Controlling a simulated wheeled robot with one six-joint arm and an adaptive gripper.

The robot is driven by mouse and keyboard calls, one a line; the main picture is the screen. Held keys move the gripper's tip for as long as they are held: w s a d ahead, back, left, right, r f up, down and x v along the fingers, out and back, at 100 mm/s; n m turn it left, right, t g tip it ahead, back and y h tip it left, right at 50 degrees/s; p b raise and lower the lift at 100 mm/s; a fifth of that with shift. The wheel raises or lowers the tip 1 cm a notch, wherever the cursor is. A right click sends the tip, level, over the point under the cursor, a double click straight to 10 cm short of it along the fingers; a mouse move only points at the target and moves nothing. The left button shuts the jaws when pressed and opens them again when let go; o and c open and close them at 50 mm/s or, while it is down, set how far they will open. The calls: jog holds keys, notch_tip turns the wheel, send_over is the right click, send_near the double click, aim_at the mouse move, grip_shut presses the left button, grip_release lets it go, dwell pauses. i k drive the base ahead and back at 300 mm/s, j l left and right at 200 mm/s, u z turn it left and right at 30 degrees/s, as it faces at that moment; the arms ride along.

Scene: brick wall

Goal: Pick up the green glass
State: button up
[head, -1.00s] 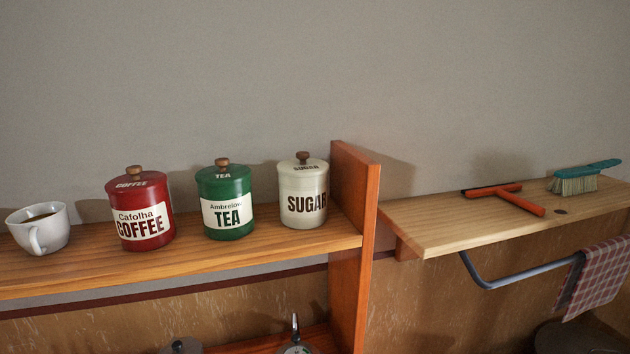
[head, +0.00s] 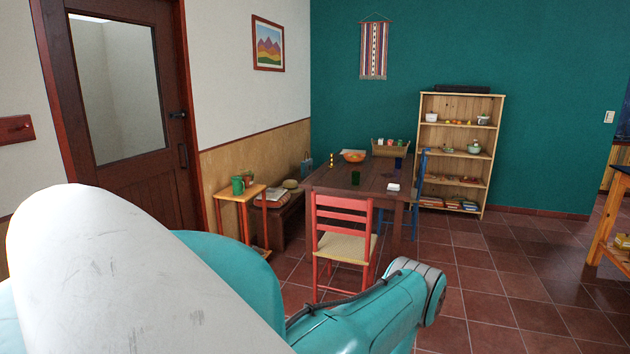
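A small green glass (head: 355,177) stands upright on the near part of the dark wooden dining table (head: 330,183), across the room in the head view. A dark blue glass (head: 398,163) stands farther back on the same table. A green container (head: 237,186) sits on a small side table (head: 252,197) to the left; whether it is a glass or a mug is too small to tell. My white and teal arm fills the lower left, well short of the table. My gripper is not in view.
A red chair (head: 341,220) with a woven seat stands before the table's near side, and a blue chair (head: 421,180) at its right. A bench (head: 281,218) lines the left wall. A shelf unit (head: 459,107) stands behind. The tiled floor (head: 500,285) at right is clear.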

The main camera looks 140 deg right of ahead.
aim_at(356, 175)
jog(key=z, duration=4.95)
jog(key=i+l+u, duration=0.2)
jog(key=i+l, duration=1.35)
